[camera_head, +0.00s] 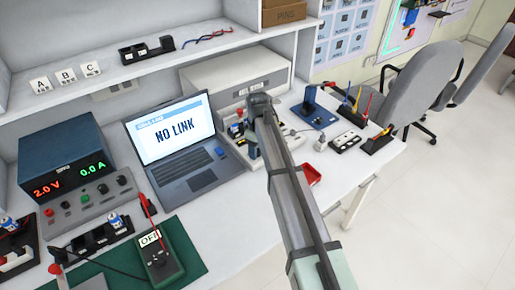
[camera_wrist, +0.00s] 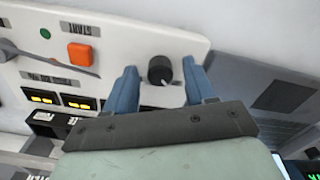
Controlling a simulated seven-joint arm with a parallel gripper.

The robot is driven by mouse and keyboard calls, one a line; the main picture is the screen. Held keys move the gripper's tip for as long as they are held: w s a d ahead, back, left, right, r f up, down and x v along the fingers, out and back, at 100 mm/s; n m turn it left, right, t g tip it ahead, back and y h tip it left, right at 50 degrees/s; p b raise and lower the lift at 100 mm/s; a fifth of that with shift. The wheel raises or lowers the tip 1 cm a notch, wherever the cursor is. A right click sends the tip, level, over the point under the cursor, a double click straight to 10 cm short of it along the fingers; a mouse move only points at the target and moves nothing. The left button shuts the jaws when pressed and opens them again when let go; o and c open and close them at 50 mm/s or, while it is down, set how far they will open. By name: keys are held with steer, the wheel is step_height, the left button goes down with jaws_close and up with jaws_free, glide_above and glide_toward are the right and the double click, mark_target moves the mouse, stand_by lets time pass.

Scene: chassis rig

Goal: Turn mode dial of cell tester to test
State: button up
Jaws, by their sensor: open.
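The cell tester (camera_head: 229,150) is a pale panel beside the laptop in the head view, partly hidden by my arm. In the wrist view its pale panel (camera_wrist: 120,50) carries a round black mode dial (camera_wrist: 160,70) with a light pointer toward the lower right. The dial's markings cannot be read. My gripper (camera_wrist: 159,66) is open, with one blue finger on each side of the dial and visible gaps between. I cannot tell how deep the fingertips reach.
The laptop (camera_head: 180,140) reads "NO LINK". A power supply (camera_head: 65,165) and a multimeter (camera_head: 160,262) stand left.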

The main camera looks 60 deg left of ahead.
jaws_close()
stand_by(0.3)
steer(key=m, duration=0.4)
steer(key=shift+m, duration=2.8)
jaws_free()
steer(key=shift+r, duration=0.1)
